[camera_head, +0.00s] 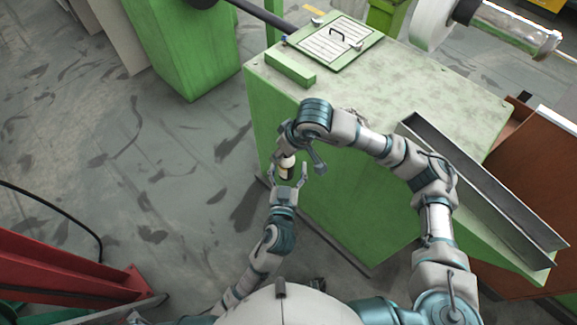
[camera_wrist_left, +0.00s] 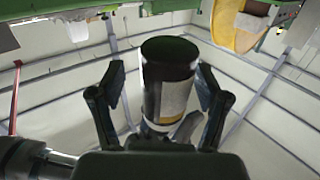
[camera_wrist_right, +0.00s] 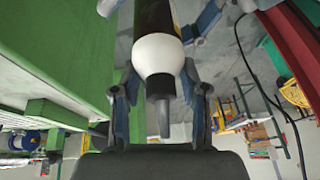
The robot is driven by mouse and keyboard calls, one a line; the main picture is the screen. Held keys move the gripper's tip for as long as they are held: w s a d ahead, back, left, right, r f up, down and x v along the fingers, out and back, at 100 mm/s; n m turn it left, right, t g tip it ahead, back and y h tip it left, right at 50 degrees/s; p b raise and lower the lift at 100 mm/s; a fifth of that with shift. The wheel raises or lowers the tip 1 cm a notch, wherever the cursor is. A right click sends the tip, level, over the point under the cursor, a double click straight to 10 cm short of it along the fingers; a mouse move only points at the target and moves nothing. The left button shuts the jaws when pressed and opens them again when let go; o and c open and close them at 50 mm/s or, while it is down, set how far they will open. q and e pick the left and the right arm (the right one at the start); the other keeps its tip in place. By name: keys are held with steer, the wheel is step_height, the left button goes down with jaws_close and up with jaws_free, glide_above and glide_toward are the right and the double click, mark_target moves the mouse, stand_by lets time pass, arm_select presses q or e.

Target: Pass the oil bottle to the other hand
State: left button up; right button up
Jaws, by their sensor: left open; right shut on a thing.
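The oil bottle (camera_head: 287,172) is held in the air beside the green machine table. It has a dark body with a pale label, a white shoulder and a grey nozzle. My right gripper (camera_wrist_right: 160,85) is shut on the bottle near its white shoulder, and the nozzle points toward the right wrist camera. My left gripper (camera_head: 289,178) is open below, with its fingers on either side of the bottle's other end. In the left wrist view the dark end of the bottle (camera_wrist_left: 167,85) stands between these fingers, with gaps showing at both sides.
The green machine table (camera_head: 400,95) is close to the right of both hands. A grey metal channel (camera_head: 480,190) lies along its near side. A red frame (camera_head: 65,265) stands at lower left. The floor (camera_head: 150,170) to the left is clear.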

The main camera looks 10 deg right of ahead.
arm_select(q)
steer(key=c, duration=1.3)
steer(key=shift+c, duration=0.3)
arm_select(e)
steer(key=o, duration=1.3)
